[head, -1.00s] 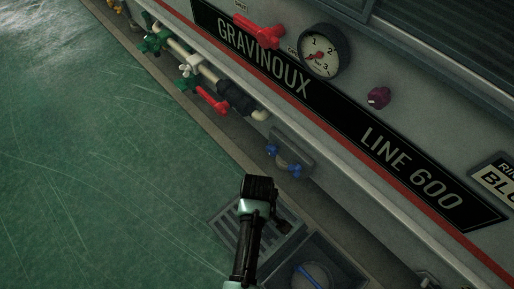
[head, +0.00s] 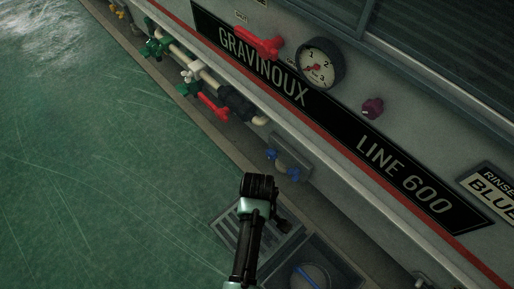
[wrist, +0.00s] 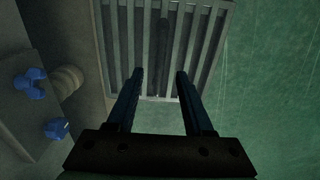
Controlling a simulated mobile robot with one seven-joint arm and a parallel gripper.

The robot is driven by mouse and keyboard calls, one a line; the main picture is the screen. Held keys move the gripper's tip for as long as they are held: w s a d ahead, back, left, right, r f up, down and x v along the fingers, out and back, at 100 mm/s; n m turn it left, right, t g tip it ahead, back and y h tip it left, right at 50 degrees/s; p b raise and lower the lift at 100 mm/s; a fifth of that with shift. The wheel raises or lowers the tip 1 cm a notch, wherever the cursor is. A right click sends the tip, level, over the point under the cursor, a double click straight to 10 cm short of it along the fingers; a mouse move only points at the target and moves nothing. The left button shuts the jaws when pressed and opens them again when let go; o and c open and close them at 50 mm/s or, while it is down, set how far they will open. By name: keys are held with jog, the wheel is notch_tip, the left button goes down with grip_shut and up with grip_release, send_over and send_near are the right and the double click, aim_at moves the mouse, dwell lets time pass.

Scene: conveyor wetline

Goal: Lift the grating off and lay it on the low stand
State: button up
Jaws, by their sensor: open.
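The grating (head: 288,238) is a grey slatted panel at floor level beside the machine, partly hidden behind my arm in the head view. In the wrist view the grating (wrist: 207,35) fills the top middle, with pale slats, dark gaps and one darker bar along its middle. My gripper (wrist: 158,75) is open and empty; its two dark fingers point toward the grating's near edge. I cannot tell how high above it they are. In the head view my gripper's fingers are hidden. I cannot make out the low stand for certain.
A dark square unit with a blue-marked round part (head: 312,278) is right beside the grating. Blue-handled valves (head: 283,164) stick out from the machine's foot, close to my arm. A red lever (head: 258,42) and a gauge (head: 319,63) are higher up. The green floor (head: 95,165) at left is clear.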

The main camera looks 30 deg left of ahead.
notch_tip(320, 180, up, 9)
jog(key=p, duration=0.5)
